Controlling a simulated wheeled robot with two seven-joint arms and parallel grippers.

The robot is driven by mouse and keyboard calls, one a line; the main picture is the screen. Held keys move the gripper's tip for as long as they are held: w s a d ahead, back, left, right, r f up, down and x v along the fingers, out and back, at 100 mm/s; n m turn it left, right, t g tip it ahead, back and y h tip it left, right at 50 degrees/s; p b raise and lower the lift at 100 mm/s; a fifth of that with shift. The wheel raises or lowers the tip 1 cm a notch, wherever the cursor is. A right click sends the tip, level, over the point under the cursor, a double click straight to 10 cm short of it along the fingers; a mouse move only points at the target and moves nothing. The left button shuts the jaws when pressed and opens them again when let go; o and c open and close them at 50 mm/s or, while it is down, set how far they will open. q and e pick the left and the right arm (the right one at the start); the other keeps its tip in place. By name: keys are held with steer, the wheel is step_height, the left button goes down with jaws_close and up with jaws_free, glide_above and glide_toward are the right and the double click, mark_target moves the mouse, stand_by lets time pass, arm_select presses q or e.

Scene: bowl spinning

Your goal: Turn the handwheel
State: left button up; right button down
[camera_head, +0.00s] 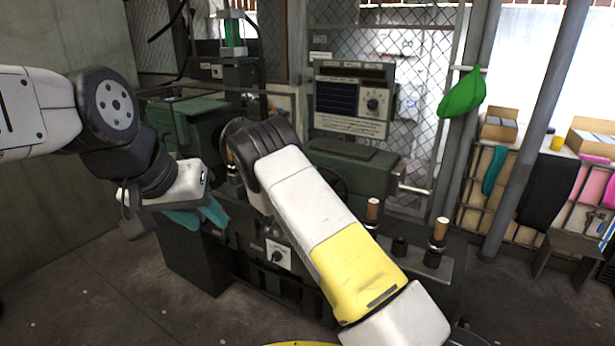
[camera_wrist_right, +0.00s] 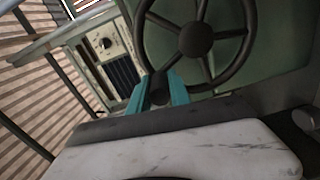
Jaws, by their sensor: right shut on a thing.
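The handwheel (camera_wrist_right: 196,40) is a black spoked wheel with a round hub, mounted on a green machine face in the right wrist view. The teal fingers of my right gripper (camera_wrist_right: 158,90) are shut on a dark part at the wheel's lower left rim; I cannot tell whether it is the rim or a handle. In the head view my right arm hides its own gripper and most of the wheel. My left gripper (camera_head: 203,215), with teal fingers, hangs in front of the machine's left side, apart from the wheel. Its finger gap is unclear.
The green machine (camera_head: 370,180) fills the middle, with a control panel (camera_head: 350,98) above it. Wooden-topped levers (camera_head: 439,232) stand at its right front. A grey pole (camera_head: 535,125) and a shelf with boxes (camera_head: 500,125) are at right. Floor is clear at lower left.

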steer(key=c, duration=1.2)
jaws_free()
steer(key=v, duration=0.7)
steer(key=shift+s+a, duration=0.25)
steer(key=shift+s, duration=0.1)
steer(key=shift+f, duration=0.1)
